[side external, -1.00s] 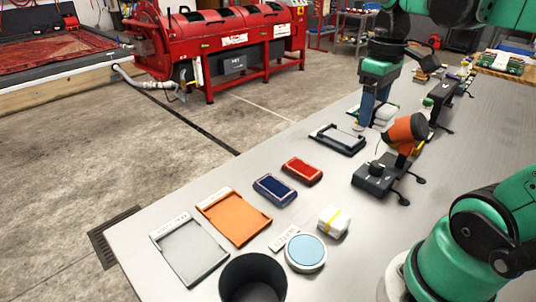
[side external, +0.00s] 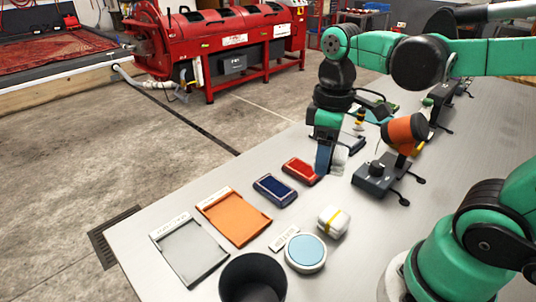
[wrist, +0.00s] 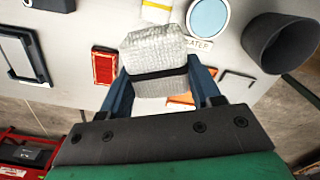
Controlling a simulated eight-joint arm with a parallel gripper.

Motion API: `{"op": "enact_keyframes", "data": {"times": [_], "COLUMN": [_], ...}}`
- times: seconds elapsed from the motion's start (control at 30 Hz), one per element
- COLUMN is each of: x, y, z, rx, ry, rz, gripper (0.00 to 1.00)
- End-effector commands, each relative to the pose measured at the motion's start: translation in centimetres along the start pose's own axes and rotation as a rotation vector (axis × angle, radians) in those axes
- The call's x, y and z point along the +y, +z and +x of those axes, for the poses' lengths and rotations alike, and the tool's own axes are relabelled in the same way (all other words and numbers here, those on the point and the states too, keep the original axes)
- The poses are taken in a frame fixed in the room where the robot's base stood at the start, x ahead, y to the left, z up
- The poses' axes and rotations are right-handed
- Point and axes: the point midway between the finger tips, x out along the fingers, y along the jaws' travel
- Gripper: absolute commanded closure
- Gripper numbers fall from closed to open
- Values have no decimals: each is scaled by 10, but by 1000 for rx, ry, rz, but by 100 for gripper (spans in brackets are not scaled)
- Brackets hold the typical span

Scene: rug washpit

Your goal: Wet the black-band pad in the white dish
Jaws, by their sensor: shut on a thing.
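My gripper (side external: 325,166) is shut on the black-band pad (side external: 340,159), a white block with a dark band round its middle. The wrist view shows the pad (wrist: 157,52) between the two blue fingers of my gripper (wrist: 161,80), its band level with them. In the side view the fingers partly hide it, and it appears held above the table behind the red pad tray. The white dish (side external: 291,265) holds a light blue disc of water and stands near the front. It also shows at the top of the wrist view (wrist: 191,20), beside the "WATER" label.
A yellow-band pad (side external: 333,222) sits just right of the dish, and a dark cup (side external: 228,289) stands at its front left. Red (side external: 301,171) and blue (side external: 274,190) ink pads, an orange tray (side external: 233,217) and a grey tray (side external: 189,250) lie leftward. An orange-headed device (side external: 375,178) stands at right.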

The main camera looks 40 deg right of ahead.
Motion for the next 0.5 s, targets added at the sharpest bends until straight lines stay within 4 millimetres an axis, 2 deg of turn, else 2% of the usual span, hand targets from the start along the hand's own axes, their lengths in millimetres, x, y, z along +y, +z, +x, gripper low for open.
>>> {"op": "enact_keyframes", "data": {"times": [0.03, 0.2, 0.33, 0.5], "x": [-17, -60, -78, -85], "y": [-6, -10, -8, -7], "z": [10, 36, 46, 56], "rx": [0, 0, 0, 0], "ry": [0, 0, 0, 0], "rz": [-79, -268, -348, -377], "gripper": [85, 85, 85, 85]}}
